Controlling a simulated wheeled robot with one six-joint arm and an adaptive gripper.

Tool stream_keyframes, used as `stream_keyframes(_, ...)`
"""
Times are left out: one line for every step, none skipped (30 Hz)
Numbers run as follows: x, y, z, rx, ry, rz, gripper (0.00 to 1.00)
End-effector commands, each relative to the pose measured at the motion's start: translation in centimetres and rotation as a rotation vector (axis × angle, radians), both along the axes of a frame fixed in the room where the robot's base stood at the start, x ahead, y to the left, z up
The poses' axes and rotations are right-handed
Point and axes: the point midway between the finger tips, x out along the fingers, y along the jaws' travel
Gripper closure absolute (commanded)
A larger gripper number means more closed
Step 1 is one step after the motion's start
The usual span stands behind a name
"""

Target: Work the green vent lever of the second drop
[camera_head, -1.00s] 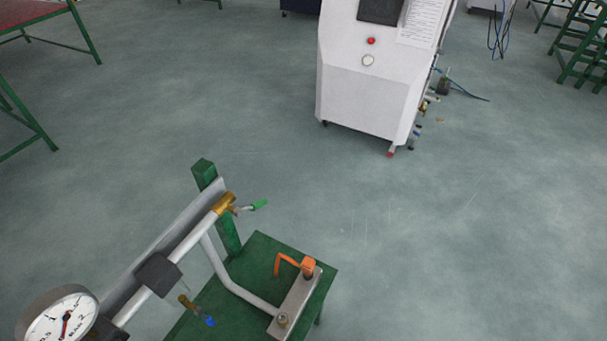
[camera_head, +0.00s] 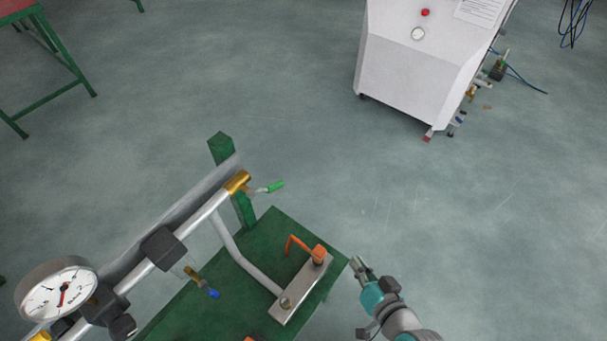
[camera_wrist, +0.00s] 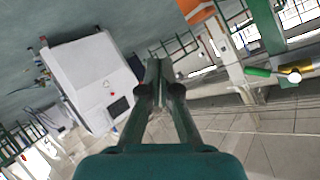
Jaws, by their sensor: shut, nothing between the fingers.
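The green vent lever (camera_head: 275,187) sticks out to the right from a brass fitting (camera_head: 238,182) at the end of a silver pipe. It also shows in the wrist view (camera_wrist: 257,72) at the right, beside its brass part (camera_wrist: 294,77). A second lever with a blue handle (camera_head: 213,294) hangs lower on the same pipe. My gripper (camera_head: 356,263) is at the lower right in the head view, beside the green bench's right edge, apart from the lever and below it in the picture. In the wrist view its fingers (camera_wrist: 158,66) are together and empty.
An orange lever (camera_head: 319,254) on a metal block stands on the green bench (camera_head: 263,226), near my gripper. A pressure gauge (camera_head: 58,292) is at the lower left. A white cabinet (camera_head: 408,77) stands behind. The floor between is clear.

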Motion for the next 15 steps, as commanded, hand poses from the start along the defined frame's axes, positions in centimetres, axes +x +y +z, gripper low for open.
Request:
stream_keyframes(1.7,0.5,0.8,0.02,-0.002,0.028,1.0)
stream_keyframes(2.4,0.9,1.1,0.032,0.003,0.047,1.0)
stream_keyframes(3.4,1.4,1.6,0.048,0.008,0.075,1.0)
stream_keyframes(4.2,1.7,2.0,0.059,0.013,0.097,1.0)
stream_keyframes(4.9,2.1,2.5,0.069,0.015,0.119,1.0)
stream_keyframes(5.8,2.6,3.2,0.082,0.02,0.15,1.0)
stream_keyframes(6.4,2.9,3.7,0.091,0.023,0.173,1.0)
stream_keyframes(7.1,3.2,4.2,0.098,0.025,0.197,1.0)
stream_keyframes(7.9,3.6,5.0,0.108,0.029,0.23,1.0)
stream_keyframes(8.4,3.9,5.6,0.114,0.03,0.256,1.0)
stream_keyframes(9.0,4.3,6.3,0.119,0.031,0.282,1.0)
stream_keyframes(9.6,4.6,7.2,0.125,0.035,0.318,1.0)
stream_keyframes(10.1,4.9,7.9,0.127,0.037,0.345,1.0)
stream_keyframes(10.6,5.2,8.6,0.129,0.038,0.373,1.0)
stream_keyframes(11.1,5.5,9.6,0.131,0.038,0.41,1.0)
